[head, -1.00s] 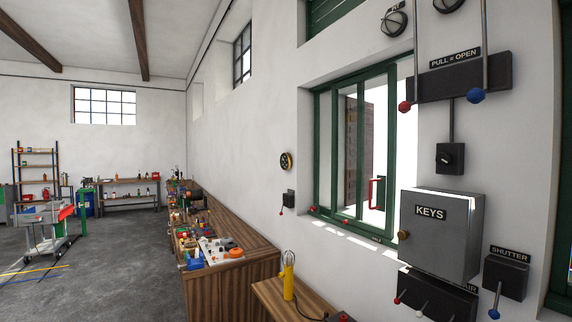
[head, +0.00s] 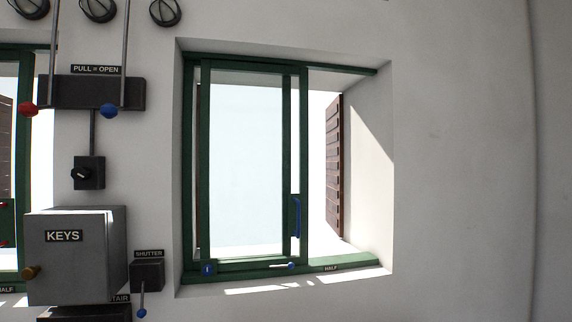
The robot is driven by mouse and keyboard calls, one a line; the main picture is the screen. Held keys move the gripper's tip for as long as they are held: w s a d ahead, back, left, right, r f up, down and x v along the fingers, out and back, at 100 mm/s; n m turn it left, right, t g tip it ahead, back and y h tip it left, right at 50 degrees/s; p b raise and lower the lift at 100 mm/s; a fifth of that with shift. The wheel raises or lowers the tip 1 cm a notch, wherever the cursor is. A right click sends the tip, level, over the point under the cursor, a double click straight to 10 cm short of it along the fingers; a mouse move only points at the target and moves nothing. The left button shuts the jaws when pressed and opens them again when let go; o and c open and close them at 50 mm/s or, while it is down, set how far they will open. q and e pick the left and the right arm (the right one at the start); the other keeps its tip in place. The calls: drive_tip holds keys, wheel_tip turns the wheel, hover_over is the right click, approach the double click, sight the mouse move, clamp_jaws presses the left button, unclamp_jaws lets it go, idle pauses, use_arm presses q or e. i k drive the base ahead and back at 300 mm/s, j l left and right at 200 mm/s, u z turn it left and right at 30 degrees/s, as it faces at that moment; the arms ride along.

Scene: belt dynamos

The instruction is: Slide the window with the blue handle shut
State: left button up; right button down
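The window with the blue handle is in the middle of the head view, set in a deep white recess. Its green-framed sliding pane (head: 245,165) stands at the left of the opening. The blue handle (head: 296,216) is upright on the pane's right stile. The right part of the opening (head: 322,150) is uncovered and shows a brown shutter outside. A small lever with a pale blue knob (head: 291,265) sits on the bottom rail. Neither of my grippers is in view.
Left of the window are a grey KEYS box (head: 75,255), a SHUTTER lever box (head: 147,275), and a PULL = OPEN bar (head: 92,93) with red and blue knobs. A second green window (head: 22,170) shows at the far left. The wall on the right (head: 460,160) is bare.

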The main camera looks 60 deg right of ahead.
sight(298, 203)
drive_tip(key=z, duration=1.7)
drive_tip(key=j+u, duration=0.2)
drive_tip(key=u, duration=0.2)
drive_tip(key=k+j+u, duration=0.1)
drive_tip(key=j+u, duration=0.15)
drive_tip(key=u, duration=0.15)
drive_tip(key=j+u, duration=0.2)
drive_tip(key=u, duration=0.25)
